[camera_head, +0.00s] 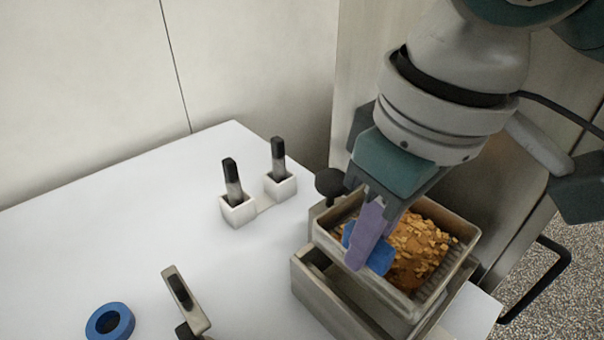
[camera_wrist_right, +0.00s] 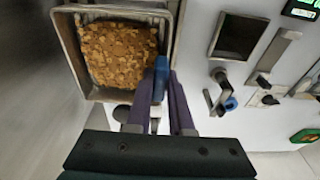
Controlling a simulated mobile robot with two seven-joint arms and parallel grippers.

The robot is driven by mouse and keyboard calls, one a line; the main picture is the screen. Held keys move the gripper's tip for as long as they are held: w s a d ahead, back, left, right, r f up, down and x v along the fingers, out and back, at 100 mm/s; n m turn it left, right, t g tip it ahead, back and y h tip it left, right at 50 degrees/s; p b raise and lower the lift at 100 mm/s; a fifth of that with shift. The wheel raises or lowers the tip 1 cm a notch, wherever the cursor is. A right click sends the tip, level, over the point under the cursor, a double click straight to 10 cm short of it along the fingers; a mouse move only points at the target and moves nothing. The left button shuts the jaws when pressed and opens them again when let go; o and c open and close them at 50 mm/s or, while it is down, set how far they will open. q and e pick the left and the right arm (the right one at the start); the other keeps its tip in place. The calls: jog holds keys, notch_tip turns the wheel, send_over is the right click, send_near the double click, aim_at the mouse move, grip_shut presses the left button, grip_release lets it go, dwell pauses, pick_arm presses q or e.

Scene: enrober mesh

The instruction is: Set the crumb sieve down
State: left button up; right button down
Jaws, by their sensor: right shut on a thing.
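The crumb sieve (camera_head: 342,257) is a metal, open-topped tray full of golden-brown crumbs (camera_head: 420,250). It also shows in the wrist view (camera_wrist_right: 66,48). My right gripper (camera_head: 362,255) has purple fingers and is shut on the sieve's blue grip (camera_head: 381,258), at the sieve's left side in the head view. The fingers and grip also show in the wrist view (camera_wrist_right: 160,118). The sieve is over a metal box frame (camera_head: 325,290) and looks about level. I cannot tell whether it rests on the frame or hangs just above. My left gripper is not in view.
A white table holds two dark-handled tools in white holders (camera_head: 238,212), a blue ring (camera_head: 110,321) and a metal lever (camera_head: 186,295). A black knob (camera_head: 329,182) stands close behind the sieve. A black rail (camera_head: 540,285) is at the right. The table's left part is clear.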

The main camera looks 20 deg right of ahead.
aim_at(364, 268)
notch_tip(364, 268, down, 4)
jog(key=shift+b, duration=0.35)
jog(key=shift+f, duration=0.2)
jog(key=c, duration=0.8)
grip_release()
